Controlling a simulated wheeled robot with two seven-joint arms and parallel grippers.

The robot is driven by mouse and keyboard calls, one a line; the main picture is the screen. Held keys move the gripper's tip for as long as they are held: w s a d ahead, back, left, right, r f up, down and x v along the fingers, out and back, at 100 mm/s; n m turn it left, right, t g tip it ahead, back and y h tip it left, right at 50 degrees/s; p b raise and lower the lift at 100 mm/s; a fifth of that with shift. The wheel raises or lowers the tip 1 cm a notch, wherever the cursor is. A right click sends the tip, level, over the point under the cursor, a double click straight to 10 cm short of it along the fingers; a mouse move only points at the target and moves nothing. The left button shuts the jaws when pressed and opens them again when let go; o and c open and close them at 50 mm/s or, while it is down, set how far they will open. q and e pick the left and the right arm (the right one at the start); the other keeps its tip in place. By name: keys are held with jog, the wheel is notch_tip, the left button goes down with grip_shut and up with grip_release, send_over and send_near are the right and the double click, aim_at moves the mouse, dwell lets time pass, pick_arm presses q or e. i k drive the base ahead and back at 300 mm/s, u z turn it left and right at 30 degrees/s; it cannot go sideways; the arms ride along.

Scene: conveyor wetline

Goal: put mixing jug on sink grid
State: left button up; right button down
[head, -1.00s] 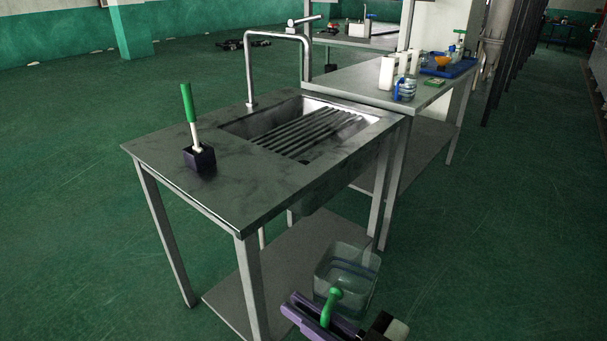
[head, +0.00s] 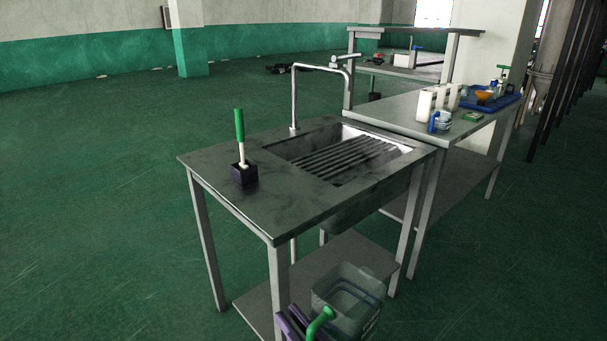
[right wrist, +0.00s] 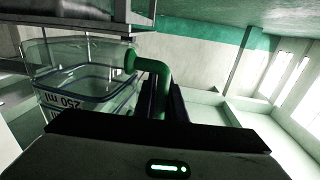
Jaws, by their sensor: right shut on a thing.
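The mixing jug (head: 352,291) is a clear, open-topped vessel with a green handle, low at the bottom of the head view. My right gripper (head: 305,326) is shut on the green handle. In the right wrist view the jug (right wrist: 85,88) shows upside-down "250 ml" lettering, and its handle sits between the fingers (right wrist: 168,98). Liquid in it is hard to tell. The sink grid (head: 338,164), a set of ribbed grey bars, lies in the sink basin, higher in the head view and apart from the jug. My left gripper is out of view.
The sink table (head: 300,205) has a front edge and legs near the jug, and a lower shelf (head: 330,262). A tall tap (head: 294,95) stands behind the basin. A brush in a dark holder (head: 244,174) stands left of it. A second bench (head: 400,112) carries bottles and a blue tray.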

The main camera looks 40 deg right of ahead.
aim_at(341, 150)
jog(key=u, duration=0.8)
jog(key=k, duration=1.05)
jog(key=u, duration=0.5)
jog(key=i, duration=1.65)
jog(key=z, duration=0.65)
jog(key=i, duration=2)
jog(key=z, duration=0.55)
jog(key=i, duration=2)
jog(key=z, duration=0.55)
jog(key=i, duration=2.05)
jog(key=z, duration=1)
jog(key=i, duration=1.6)
jog(key=z, duration=2.4)
jog(key=i, duration=1.35)
jog(key=z, duration=0.8)
